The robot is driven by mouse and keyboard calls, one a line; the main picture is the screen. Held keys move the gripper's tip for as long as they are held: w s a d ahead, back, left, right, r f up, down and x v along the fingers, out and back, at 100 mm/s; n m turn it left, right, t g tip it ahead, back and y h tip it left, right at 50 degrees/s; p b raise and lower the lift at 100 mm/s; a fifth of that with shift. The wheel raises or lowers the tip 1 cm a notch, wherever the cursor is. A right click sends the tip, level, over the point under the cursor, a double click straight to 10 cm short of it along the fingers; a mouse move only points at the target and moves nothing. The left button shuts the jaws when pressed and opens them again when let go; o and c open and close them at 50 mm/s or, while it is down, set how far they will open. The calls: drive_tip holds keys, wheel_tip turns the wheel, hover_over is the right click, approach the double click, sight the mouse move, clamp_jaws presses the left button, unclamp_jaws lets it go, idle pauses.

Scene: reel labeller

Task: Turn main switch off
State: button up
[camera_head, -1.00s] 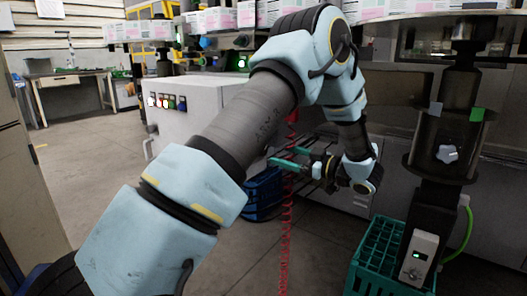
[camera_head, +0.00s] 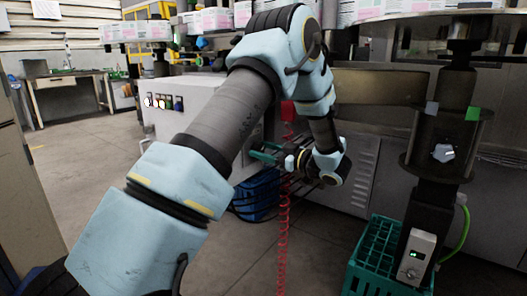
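I cannot pick out the main switch for certain; my arm covers part of the white cabinet (camera_head: 190,100).
A red coiled hose (camera_head: 284,225) hangs just below my gripper. A blue crate (camera_head: 257,195) with dark cables stands behind it. At right are a green crate (camera_head: 378,255), a black column with a pale knob (camera_head: 443,153), and a small control box (camera_head: 416,256). Floor at left is clear.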

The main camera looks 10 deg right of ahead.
clamp_jaws()
drive_tip(key=shift+n, duration=0.3)
drive_tip(key=n+b, duration=0.2)
drive_tip(key=n, duration=0.1)
drive_tip(key=n+b, duration=0.1)
drive_tip(key=b, duration=0.1)
drive_tip(key=shift+f, duration=0.25)
drive_tip(key=n+b, duration=1.3)
drive_tip(key=b, duration=0.2)
drive_tip(key=shift+s+f, duration=0.1)
